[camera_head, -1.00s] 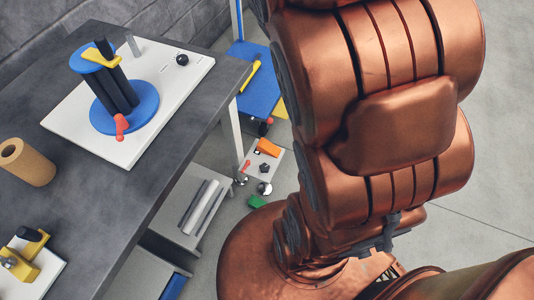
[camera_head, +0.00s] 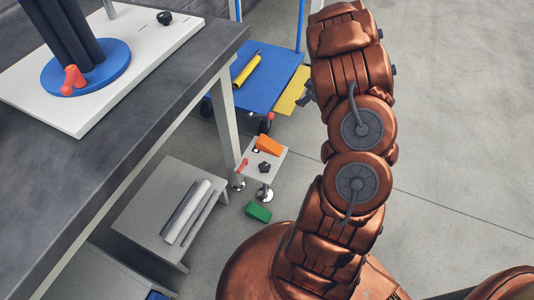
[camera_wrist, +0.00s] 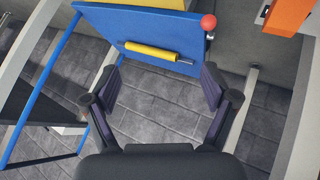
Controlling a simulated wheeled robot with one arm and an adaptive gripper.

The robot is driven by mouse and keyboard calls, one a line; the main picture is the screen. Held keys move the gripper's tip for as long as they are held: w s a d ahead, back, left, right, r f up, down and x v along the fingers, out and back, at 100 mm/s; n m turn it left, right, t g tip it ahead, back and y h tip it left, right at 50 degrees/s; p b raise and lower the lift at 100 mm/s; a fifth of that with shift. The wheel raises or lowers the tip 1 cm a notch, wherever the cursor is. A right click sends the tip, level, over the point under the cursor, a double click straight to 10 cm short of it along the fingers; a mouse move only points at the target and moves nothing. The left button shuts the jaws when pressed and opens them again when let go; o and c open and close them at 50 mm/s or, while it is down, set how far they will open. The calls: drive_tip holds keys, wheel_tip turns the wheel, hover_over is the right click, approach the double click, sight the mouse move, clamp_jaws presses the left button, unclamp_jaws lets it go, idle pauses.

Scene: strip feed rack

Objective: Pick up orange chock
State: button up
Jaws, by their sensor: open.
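The orange chock (camera_head: 269,145) is a small wedge-like block on a small pale stand low beside the table leg in the head view. An orange block, apparently the same chock, shows at the upper right of the wrist view (camera_wrist: 288,14), cut off by the frame edge. My gripper (camera_wrist: 160,85) is open, with nothing between its dark fingers. The chock lies ahead and to the right of the fingers in that view, not touching them. In the head view the gripper is mostly hidden behind my arm.
The pale stand (camera_head: 258,173) also bears a black knob (camera_head: 264,167) and a red handle (camera_head: 242,165). A blue cart (camera_head: 270,90) holding a yellow roll (camera_head: 246,69) stands behind. A green block (camera_head: 258,212) lies on the floor. The grey table (camera_head: 110,140) rises at left. Right floor is clear.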

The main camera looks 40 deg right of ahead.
drive_tip(key=s+a+f+n+t+y+b, duration=0.15)
drive_tip(key=a+f+y+b, duration=0.3)
drive_tip(key=f, duration=0.95)
drive_tip(key=t+y+b, duration=0.1)
drive_tip(key=y+b, duration=0.3)
approach(271, 145)
drive_tip(key=x, duration=0.3)
drive_tip(key=shift+w+d+f, duration=0.15)
drive_tip(key=shift+w+f, duration=0.15)
drive_tip(key=shift+s+a+f, duration=0.1)
drive_tip(key=shift+a, duration=0.2)
drive_tip(key=shift+w+a+f+t+b, duration=0.2)
drive_tip(key=shift+w+a+t+b, duration=0.05)
drive_tip(key=shift+w+a+b, duration=0.15)
drive_tip(key=b+x, duration=0.3)
drive_tip(key=x, duration=0.3)
drive_tip(key=shift+d, duration=0.15)
drive_tip(key=shift+w+a, duration=0.2)
drive_tip(key=shift+w, duration=0.15)
drive_tip(key=shift+c, duration=0.2)
drive_tip(key=c, duration=1.4)
